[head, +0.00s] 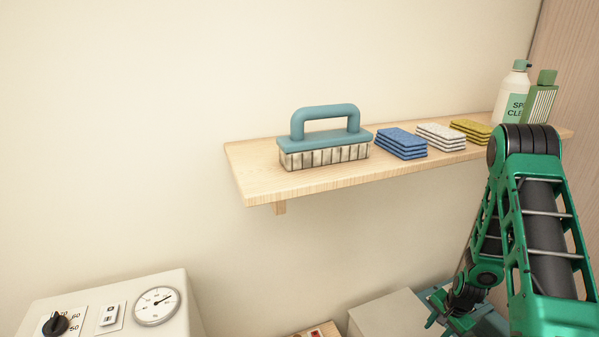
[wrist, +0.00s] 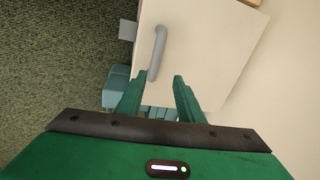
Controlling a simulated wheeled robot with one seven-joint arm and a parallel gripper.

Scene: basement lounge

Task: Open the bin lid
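A pale beige box-like thing (wrist: 205,50), which looks like the bin, fills the upper middle of the wrist view. A grey bar handle (wrist: 158,50) is on its face, near the left side. I cannot make out a lid seam. A pale box top, likely the same thing, shows at the bottom of the head view (head: 388,315). My gripper (wrist: 158,75) is open and empty, its two green fingers apart, with the handle's lower end just beyond and between the fingertips in the picture. I cannot tell whether they touch it. In the head view my gripper is low at the right, partly cut off.
A wooden shelf (head: 250,175) holds a teal brush (head: 325,140), sponge stacks (head: 400,143) and bottles (head: 512,92). A pale appliance with a dial (head: 157,305) stands at lower left. Teal items (wrist: 117,87) lie beside the box. Green carpet (wrist: 60,60) is clear at left.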

